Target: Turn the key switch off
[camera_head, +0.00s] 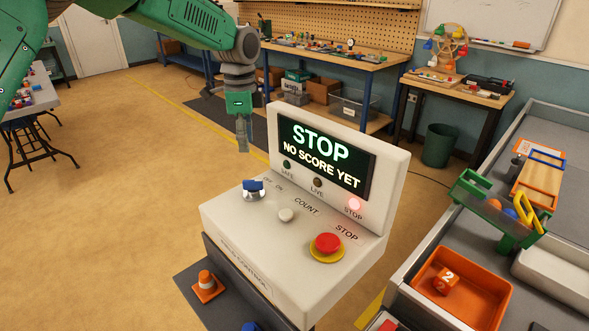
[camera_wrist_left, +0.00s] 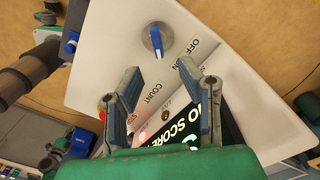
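The key switch (camera_head: 253,188) has a blue handle on a round silver base, at the left of the white console's sloped top. OFF and ON are printed beside it; I cannot tell which one it points at. It also shows in the left wrist view (camera_wrist_left: 156,40), beyond my fingertips. My left gripper (camera_head: 243,148) hangs pointing down, above and behind the switch, left of the console's screen. In the left wrist view its two fingers (camera_wrist_left: 160,72) are spread apart with nothing between them. It is not touching the switch. My right gripper is not seen in the head view.
The red STOP lamp is lit. An orange cone (camera_head: 207,286) stands at front left. Grey table with orange tray (camera_head: 410,279) is right.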

